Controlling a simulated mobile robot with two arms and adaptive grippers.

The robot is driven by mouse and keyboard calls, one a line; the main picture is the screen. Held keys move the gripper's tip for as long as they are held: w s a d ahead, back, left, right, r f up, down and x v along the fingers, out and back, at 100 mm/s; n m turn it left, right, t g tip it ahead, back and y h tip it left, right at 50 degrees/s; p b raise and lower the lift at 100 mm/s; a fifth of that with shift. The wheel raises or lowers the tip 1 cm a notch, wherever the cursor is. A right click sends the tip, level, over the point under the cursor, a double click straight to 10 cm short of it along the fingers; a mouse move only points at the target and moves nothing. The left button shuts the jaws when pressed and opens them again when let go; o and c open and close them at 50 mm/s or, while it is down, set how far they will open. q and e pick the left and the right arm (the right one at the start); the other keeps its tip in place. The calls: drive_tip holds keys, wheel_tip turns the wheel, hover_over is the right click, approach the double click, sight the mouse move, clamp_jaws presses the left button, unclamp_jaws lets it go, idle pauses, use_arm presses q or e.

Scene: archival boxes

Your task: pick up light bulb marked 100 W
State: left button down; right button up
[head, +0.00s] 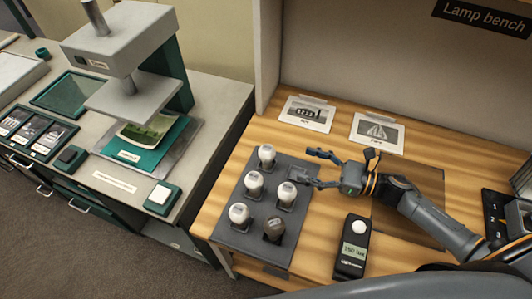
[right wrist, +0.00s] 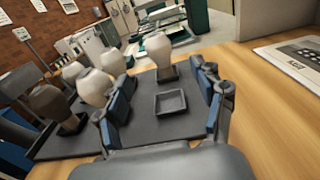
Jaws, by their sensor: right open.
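Several light bulbs stand upright in a dark grey tray (head: 250,242) on the wooden bench. Four look white: the back bulb (head: 267,153), left bulb (head: 252,180), right bulb (head: 287,193) and front left bulb (head: 239,213). A darker, brownish bulb (head: 274,228) stands at the front right. I cannot read any wattage marking. My right gripper (head: 307,166) is open and empty over the tray's back right corner. In the right wrist view an empty square socket (right wrist: 171,102) lies between its fingers, with a white bulb (right wrist: 160,56) just beyond. My left gripper is not in view.
A black hand-held meter (head: 353,248) lies right of the tray. Two picture cards (head: 306,114) (head: 377,132) lie at the back of the bench. A partition (head: 262,55) separates off a counter with a grey press (head: 130,50). Bare wood lies between tray and meter.

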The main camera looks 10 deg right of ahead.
sight(267, 153)
drive_tip(key=p+x, duration=0.1)
drive_tip(key=x, duration=0.5)
drive_tip(key=shift+a+r, duration=0.1)
drive_tip(key=shift+r, duration=0.1)
drive_tip(key=shift+w+a+p, duration=0.15)
drive_tip(key=shift+a+p, duration=0.05)
drive_tip(key=shift+p, duration=0.1)
drive_tip(key=p+x, duration=0.2)
drive_tip(key=x, duration=0.3)
drive_tip(key=shift+a+f, duration=0.15)
drive_tip(key=c, duration=1.2)
